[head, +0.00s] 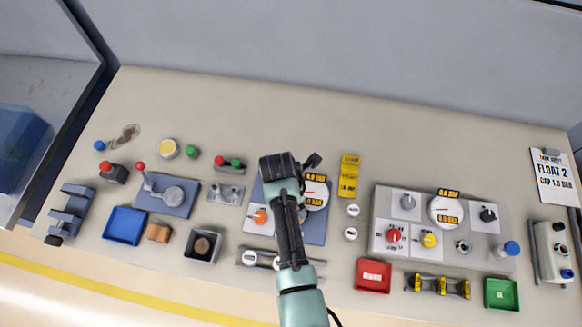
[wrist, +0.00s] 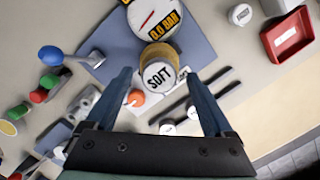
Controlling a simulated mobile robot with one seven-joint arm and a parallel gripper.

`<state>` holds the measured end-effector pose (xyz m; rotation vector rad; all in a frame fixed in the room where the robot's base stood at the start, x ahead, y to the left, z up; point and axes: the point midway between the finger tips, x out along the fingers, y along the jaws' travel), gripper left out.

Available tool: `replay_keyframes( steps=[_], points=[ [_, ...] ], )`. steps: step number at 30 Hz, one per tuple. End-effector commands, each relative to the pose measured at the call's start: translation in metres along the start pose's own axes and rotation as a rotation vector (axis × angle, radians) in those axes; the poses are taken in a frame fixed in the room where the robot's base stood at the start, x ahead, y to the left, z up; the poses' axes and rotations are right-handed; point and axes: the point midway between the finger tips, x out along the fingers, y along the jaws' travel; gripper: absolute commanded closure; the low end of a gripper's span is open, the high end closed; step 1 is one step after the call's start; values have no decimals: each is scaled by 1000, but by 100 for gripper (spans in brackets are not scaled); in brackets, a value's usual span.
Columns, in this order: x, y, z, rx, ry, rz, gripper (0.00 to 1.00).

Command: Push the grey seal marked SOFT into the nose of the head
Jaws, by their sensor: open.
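A round white face marked SOFT (wrist: 160,76) shows between my fingers in the wrist view. Behind it is a tan, brass-like cylinder (wrist: 157,54), beside a dial reading 0.0 BAR (wrist: 152,18) on a blue-grey plate (wrist: 110,42). I cannot tell whether the SOFT piece sits in the cylinder or only in front of it. My gripper (wrist: 163,95) is open, one finger on each side of the SOFT face, with gaps visible. In the head view my gripper (head: 282,168) is over the blue-grey plate (head: 316,232); the arm hides the SOFT piece there.
Two white discs (head: 353,210) lie right of the plate. A rack (head: 272,260) with white discs lies in front. A red tray (head: 373,276) and a gauge panel (head: 440,245) stand to the right. A blue tray (head: 126,225) is at left. The bench's back strip is clear.

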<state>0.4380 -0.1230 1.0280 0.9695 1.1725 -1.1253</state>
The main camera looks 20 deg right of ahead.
Motion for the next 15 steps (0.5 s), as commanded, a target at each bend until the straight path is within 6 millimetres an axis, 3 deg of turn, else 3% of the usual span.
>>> replay_keyframes(
  steps=[5,15],
  points=[
    [-18,0,0,-1,-1,3,13],
    [-82,2,0,-1,-2,6,13]
  ],
)
